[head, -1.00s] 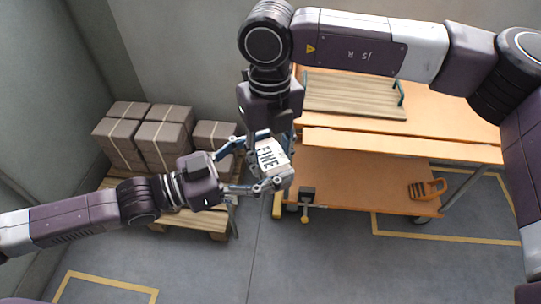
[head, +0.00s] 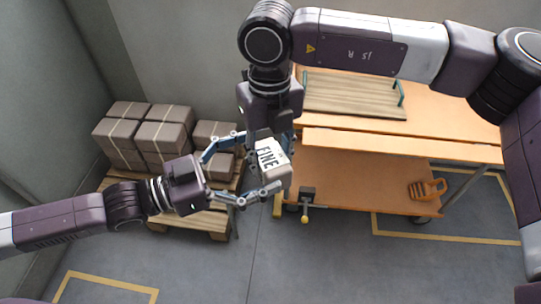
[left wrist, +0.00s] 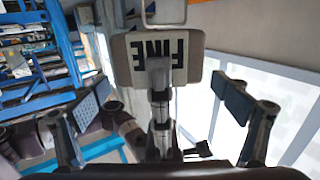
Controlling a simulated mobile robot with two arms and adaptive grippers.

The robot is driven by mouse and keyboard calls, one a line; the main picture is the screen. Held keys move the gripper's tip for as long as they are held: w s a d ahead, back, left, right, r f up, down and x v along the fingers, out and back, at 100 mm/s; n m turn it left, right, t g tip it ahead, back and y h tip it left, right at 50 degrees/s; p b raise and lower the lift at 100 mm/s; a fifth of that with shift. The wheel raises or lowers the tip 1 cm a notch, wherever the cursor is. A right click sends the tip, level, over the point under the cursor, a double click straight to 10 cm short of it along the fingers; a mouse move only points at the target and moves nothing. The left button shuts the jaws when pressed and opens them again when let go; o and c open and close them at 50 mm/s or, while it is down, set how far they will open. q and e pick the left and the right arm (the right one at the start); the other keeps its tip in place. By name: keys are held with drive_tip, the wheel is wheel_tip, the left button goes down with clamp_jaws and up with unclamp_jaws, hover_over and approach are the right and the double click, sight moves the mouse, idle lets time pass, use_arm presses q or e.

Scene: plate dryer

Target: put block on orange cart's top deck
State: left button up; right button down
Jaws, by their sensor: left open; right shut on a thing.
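The block (head: 272,176), pale with a white label reading "FINE", is held in the air left of the orange cart (head: 400,147). My right gripper (head: 272,138) reaches down from above and is shut on the block's upper part; its fingertips are partly hidden. My left gripper (head: 260,162) is open, its fingers spread on either side of the block from the left. In the left wrist view the block (left wrist: 130,65) hangs ahead between the spread fingers, with gaps at its sides. The cart's top deck (head: 460,125) is partly covered by my right arm.
A slatted wooden tray (head: 350,95) with green handles occupies the top deck's left part. An orange-handled item (head: 428,190) lies on the cart's lower deck (head: 360,185). Strapped boxes (head: 165,135) stand on a pallet (head: 190,220) at left. The front floor is clear.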

use_arm(q)
drive_tip(key=v, duration=0.9)
drive_tip(key=w+a+f+n+t+y, duration=0.1)
drive_tip(key=w+a+f+t+y, duration=0.15)
drive_tip(key=w+f, duration=0.65)
drive_tip(key=w+a+f+n+t+y, duration=0.1)
drive_tip(key=w+a+f+y, duration=0.2)
drive_tip(key=w+f, duration=0.55)
drive_tip(key=s+a+f+n+y, duration=0.2)
drive_tip(key=a+f+y, duration=0.15)
drive_tip(key=f, duration=0.75)
drive_tip(key=s+a+f+n+y, duration=0.25)
drive_tip(key=a+f, duration=0.25)
drive_tip(key=f, duration=0.6)
drive_tip(key=s+a+f+n+g+y, duration=0.25)
drive_tip(key=s+f+g+y, duration=0.2)
drive_tip(key=s+f, duration=1.25)
drive_tip(key=s+d+f+g, duration=0.1)
drive_tip(key=s+f+g, duration=0.1)
drive_tip(key=s, duration=0.7)
drive_tip(key=s+d+f+g, duration=0.2)
drive_tip(key=s+f, duration=0.3)
drive_tip(key=s, duration=0.4)
drive_tip(key=s+d+f+n+g, duration=0.1)
drive_tip(key=s+f, duration=0.3)
drive_tip(key=s, duration=0.6)
drive_tip(key=shift+d+g, duration=0.55)
drive_tip(key=shift+g, duration=0.05)
